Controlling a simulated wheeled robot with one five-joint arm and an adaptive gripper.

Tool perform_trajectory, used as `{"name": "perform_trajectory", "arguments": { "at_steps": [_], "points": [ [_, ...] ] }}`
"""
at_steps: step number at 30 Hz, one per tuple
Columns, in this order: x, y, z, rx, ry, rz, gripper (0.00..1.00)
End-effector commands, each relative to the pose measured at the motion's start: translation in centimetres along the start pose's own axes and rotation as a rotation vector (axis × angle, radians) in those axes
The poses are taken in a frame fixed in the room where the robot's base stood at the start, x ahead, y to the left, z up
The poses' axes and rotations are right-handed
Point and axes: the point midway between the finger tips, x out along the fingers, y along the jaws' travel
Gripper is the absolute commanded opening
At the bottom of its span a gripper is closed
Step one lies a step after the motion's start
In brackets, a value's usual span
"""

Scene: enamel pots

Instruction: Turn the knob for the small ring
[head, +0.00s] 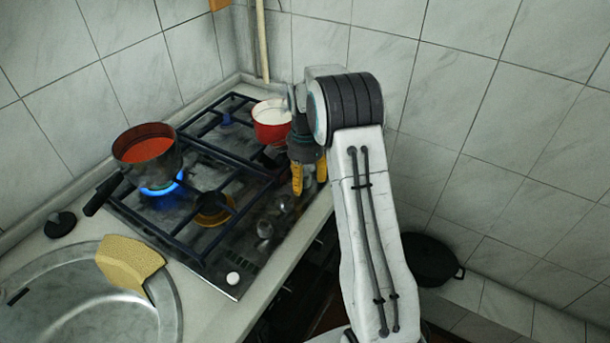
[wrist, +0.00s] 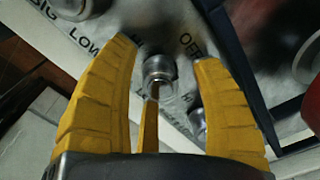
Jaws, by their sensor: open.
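My gripper (head: 309,184) is open and points down over the knob strip along the stove's right edge. Another knob (wrist: 72,6) is at the upper left, near the word "BIG". A further knob (wrist: 196,124) is partly behind the right finger. In the head view, metal knobs (head: 265,228) show nearer than the gripper. No small-ring label is readable.
A dark pot of red sauce (head: 147,150) stands over a lit blue flame (head: 160,187). A brass-coloured burner (head: 213,210) is uncovered.

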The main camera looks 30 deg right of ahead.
Motion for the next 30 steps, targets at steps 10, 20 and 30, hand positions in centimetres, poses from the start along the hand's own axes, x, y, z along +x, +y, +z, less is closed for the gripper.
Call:
{"name": "perform_trajectory", "arguments": {
  "at_steps": [10, 20, 30],
  "points": [
    [-3.5, -0.1, 0.0, 0.0, 0.002, -0.005, 0.59],
    [-8.9, -0.1, 0.0, 0.0, 0.002, -0.004, 0.59],
    [-11.7, 0.0, 0.0, 0.0, 0.0, 0.0, 0.59]
  ]
}}
